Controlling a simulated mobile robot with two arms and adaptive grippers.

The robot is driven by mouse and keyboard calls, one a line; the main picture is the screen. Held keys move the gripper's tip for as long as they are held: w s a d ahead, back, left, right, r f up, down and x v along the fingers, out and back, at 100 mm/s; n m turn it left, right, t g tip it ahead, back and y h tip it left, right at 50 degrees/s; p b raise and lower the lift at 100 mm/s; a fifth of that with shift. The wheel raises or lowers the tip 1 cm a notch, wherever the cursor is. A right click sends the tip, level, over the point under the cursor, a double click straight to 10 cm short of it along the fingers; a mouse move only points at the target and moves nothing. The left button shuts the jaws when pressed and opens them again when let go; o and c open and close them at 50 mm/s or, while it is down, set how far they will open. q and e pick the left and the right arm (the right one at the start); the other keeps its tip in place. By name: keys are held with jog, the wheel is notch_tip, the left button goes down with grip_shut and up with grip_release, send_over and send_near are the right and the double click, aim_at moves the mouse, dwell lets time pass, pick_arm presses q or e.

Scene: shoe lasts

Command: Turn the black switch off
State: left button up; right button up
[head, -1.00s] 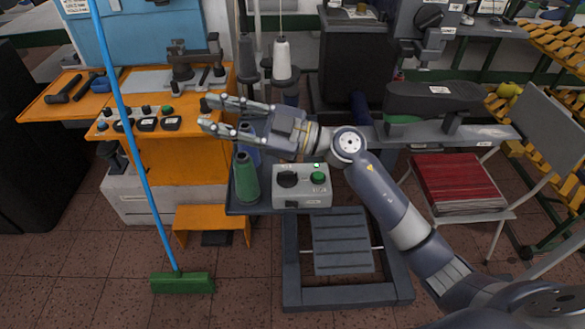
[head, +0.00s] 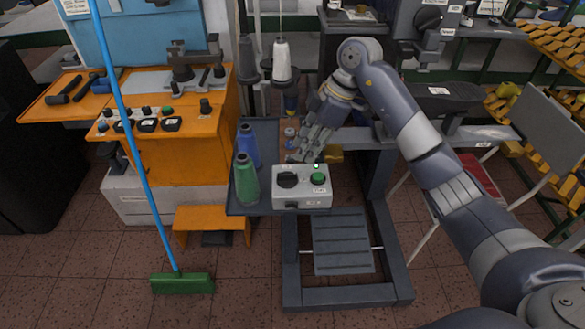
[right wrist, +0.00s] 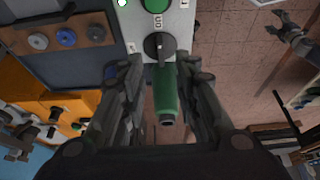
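The black switch (head: 288,180) is a round knob on the left of a pale grey control box (head: 302,201). A green button (head: 318,179) sits right of it, and a small light (head: 316,166) glows green. My right gripper (head: 300,151) is just behind the box, pointing down. In the right wrist view the black switch (right wrist: 158,46) lies ahead, between and beyond the spread fingertips of my right gripper (right wrist: 158,68). The gripper is open and empty, apart from the switch. My left gripper (right wrist: 279,24) shows small at the upper right there, fingers apart.
The green cone (right wrist: 166,97) shows between my fingers in the wrist view, farther away. An orange cabinet (head: 180,160) stands left, a broom (head: 182,282) in front.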

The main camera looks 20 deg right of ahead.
aim_at(290, 173)
jog(key=p+x, duration=0.1)
jog(key=x, duration=0.8)
jog(key=shift+a, duration=0.1)
jog(key=shift+r, duration=0.1)
grip_shut()
